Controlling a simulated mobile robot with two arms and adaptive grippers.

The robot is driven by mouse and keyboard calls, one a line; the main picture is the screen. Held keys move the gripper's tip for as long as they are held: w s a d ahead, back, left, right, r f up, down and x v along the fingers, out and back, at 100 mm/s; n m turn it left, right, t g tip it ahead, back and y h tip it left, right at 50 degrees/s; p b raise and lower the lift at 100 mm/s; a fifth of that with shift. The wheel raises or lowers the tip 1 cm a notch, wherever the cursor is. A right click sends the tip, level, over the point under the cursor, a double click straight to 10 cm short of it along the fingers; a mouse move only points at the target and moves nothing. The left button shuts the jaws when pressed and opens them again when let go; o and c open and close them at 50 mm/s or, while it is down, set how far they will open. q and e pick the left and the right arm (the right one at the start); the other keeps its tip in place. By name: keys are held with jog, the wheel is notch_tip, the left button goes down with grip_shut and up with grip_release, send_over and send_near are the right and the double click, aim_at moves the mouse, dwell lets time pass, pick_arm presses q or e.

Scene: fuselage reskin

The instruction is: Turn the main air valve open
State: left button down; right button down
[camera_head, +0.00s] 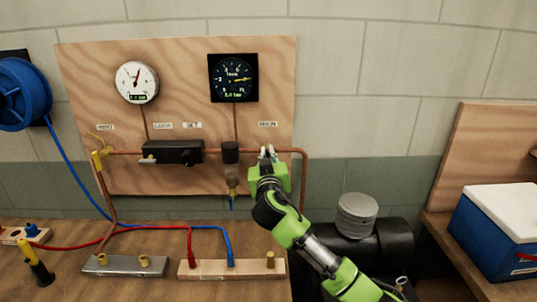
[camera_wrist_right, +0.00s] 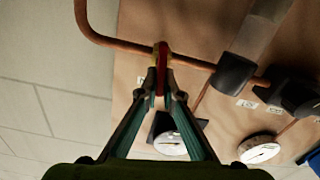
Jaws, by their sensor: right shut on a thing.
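The main air valve sits on the copper pipe (camera_head: 303,180) at the right of the wooden panel (camera_head: 180,75), below a small label (camera_head: 268,124). My right gripper (camera_head: 267,154) is at the valve and hides most of it in the head view. In the right wrist view, the gripper (camera_wrist_right: 164,92) is shut on the red and yellow valve handle (camera_wrist_right: 162,56), which looks crosswise to the pipe (camera_wrist_right: 195,63). The handle's exact angle is hard to tell. My left gripper is not in view.
A black dial gauge (camera_head: 233,78) and a white gauge (camera_head: 136,82) hang above the pipe. A dark filter unit (camera_head: 230,152) is just left of the valve. A yellow valve (camera_head: 97,158) is at the far left. A grey cylinder (camera_head: 357,214) stands at the lower right.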

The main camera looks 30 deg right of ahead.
jog(key=shift+w+a+f+n+p, duration=0.25)
jog(key=shift+n+p, duration=0.55)
jog(key=shift+n, duration=1.8)
jog(key=shift+w+a+f+n+p, duration=0.1)
jog(key=shift+a+f+n+p, duration=0.45)
jog(key=shift+n, duration=2.05)
jog(key=shift+w+d+f+n+p, duration=0.15)
jog(key=shift+n+p, duration=0.85)
jog(key=shift+n, duration=1.6)
jog(key=c, duration=2.2)
grip_release()
